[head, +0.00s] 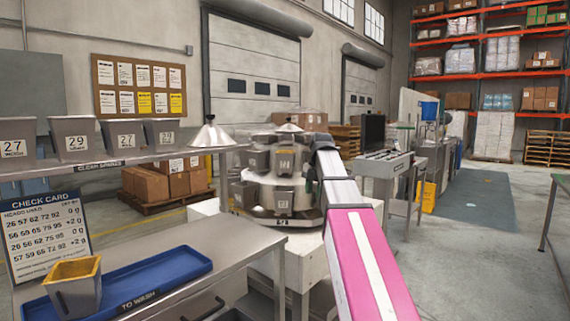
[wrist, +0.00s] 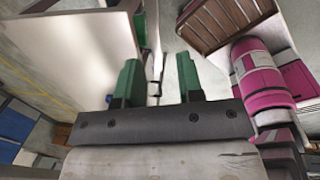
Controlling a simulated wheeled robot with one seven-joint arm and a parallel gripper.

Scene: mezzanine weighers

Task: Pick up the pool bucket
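A grey bucket with a yellow rim (head: 74,290) stands in the blue tray (head: 165,272) at lower left. More grey buckets (head: 284,201) hang in tiers around the round weigher (head: 275,222). I cannot tell which one is the pool bucket. My gripper (wrist: 159,78) shows two green fingers apart with nothing between them. No bucket is clear in the wrist view. In the head view my arm hides the gripper.
The steel bench (head: 190,262) bears the tray and a check card (head: 46,235). A steel cone (head: 210,134) sits at the shelf's right end. My arm covers part of the weigher's right side. Open floor lies at right, before a steel table (head: 556,215).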

